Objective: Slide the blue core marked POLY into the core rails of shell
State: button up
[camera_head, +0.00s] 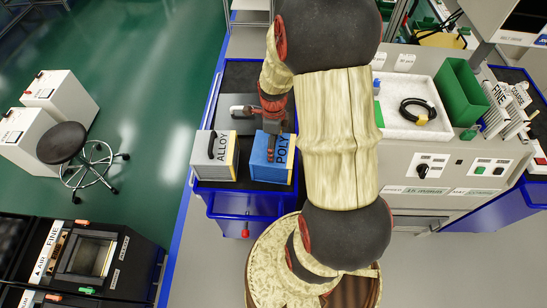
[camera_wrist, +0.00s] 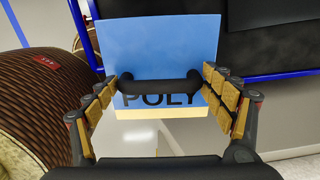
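The blue core marked POLY (camera_head: 270,162) stands on a dark-topped blue cart, beside the grey core marked ALLOY. In the wrist view the POLY core (camera_wrist: 160,45) fills the middle, with its black handle (camera_wrist: 160,87) on the lettered face. My gripper (camera_wrist: 160,92) has its two fingers spread, one at each end of the handle; I cannot tell if the pads touch it. In the head view my gripper (camera_head: 272,130) is over the POLY core, partly hidden by my arm.
The ALLOY core (camera_head: 214,158) stands close on the left of the POLY core. The blue cart (camera_head: 240,208) has raised edges. A white tray (camera_head: 405,125) with a cable and a green bin (camera_head: 460,92) are on the right bench. A stool (camera_head: 65,143) stands left; floor between is open.

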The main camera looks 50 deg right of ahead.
jog(key=c, duration=1.9)
jog(key=shift+r, duration=0.15)
